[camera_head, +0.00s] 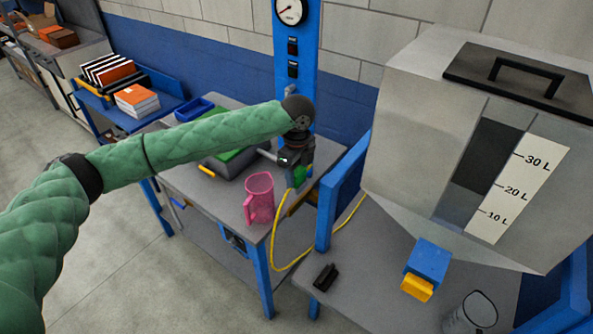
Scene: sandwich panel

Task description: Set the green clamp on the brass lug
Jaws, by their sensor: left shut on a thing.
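My left gripper (294,160) reaches in over the back table and points down beside the blue post. It is shut on a small green piece (299,177), which I take for the green clamp; the fingers hide part of it. A yellow cable passes close below it. A brownish-orange part (291,206) shows low at the table's right edge, under the gripper; I cannot tell whether it is the brass lug. Whether the clamp touches anything is too small to tell. My right gripper is not in view.
A pink jug (260,198) stands close in front of the gripper. A grey case with a green top (232,160) lies behind my arm. A blue post with a gauge (297,50) rises behind.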

